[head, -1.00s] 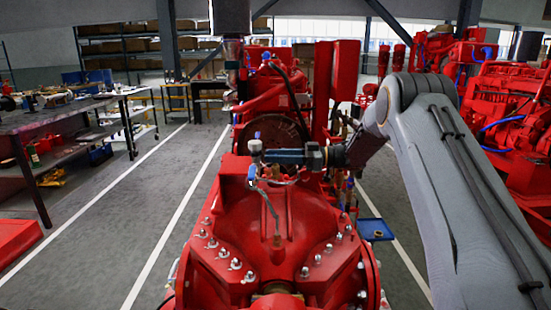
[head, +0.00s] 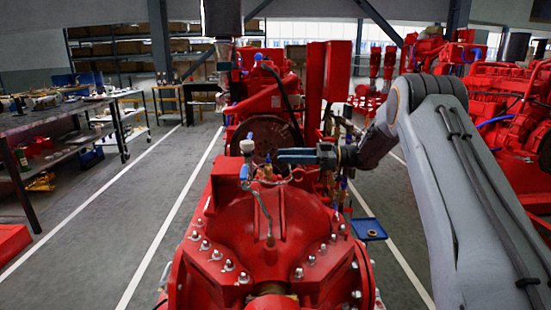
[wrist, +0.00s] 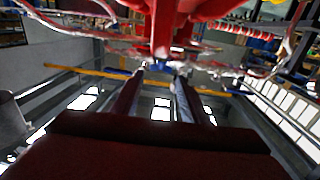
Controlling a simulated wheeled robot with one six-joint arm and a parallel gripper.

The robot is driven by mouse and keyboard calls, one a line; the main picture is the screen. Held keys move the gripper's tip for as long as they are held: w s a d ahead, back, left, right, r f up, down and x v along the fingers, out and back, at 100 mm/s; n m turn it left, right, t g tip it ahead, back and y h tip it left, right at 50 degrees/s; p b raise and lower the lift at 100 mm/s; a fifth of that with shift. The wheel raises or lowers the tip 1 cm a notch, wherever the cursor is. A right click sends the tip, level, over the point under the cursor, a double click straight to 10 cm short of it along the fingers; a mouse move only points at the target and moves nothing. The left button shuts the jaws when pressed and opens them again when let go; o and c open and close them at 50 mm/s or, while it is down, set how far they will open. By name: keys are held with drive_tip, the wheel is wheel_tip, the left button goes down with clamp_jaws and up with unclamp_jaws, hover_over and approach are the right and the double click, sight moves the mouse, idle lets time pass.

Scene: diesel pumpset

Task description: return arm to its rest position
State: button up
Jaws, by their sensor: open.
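My grey arm (head: 450,170) comes in from the right of the head view and bends at the elbow toward the red pumpset. My gripper (head: 280,156) points left above the red pump casing (head: 285,215). It is seen side-on there, so the gap between the fingers is hidden. In the wrist view the two fingers of my gripper (wrist: 157,78) stand apart with nothing visible between them. A small valve with a blue handle (head: 244,171) and a pale round fitting (head: 247,146) stand just left of the fingertips, seemingly apart from them.
Red engine parts (head: 265,135) rise close behind my gripper. A second red engine (head: 500,100) stands behind my arm at the right. A workbench (head: 45,125) is at the left. The floor between the bench and the pumpset is clear. A blue tray (head: 368,229) sits right of the casing.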

drive_tip(key=shift+d, duration=0.75)
drive_tip(key=w+d+r+m+t+h+p, duration=0.1)
drive_tip(key=w+r+m+t+h+p, duration=0.1)
drive_tip(key=w+r+m+t+h, duration=0.65)
drive_tip(key=s+d+f+m+t+h+p, duration=0.25)
drive_tip(key=s+d+f+m+h, duration=0.35)
drive_tip(key=s+d, duration=0.4)
drive_tip(key=s+f+m+g+h+p, duration=0.1)
drive_tip(key=s+f+g, duration=0.2)
drive_tip(key=s, duration=1.1)
drive_tip(key=s+f+g+h+p, duration=0.1)
drive_tip(key=s+f+g, duration=0.2)
drive_tip(key=s, duration=1.2)
drive_tip(key=s+a+f+m+g+h+p, duration=0.1)
drive_tip(key=s+g, duration=0.5)
drive_tip(key=s, duration=0.8)
drive_tip(key=shift+s+f+m, duration=0.3)
drive_tip(key=shift+f+m, duration=0.05)
drive_tip(key=shift+f, duration=0.55)
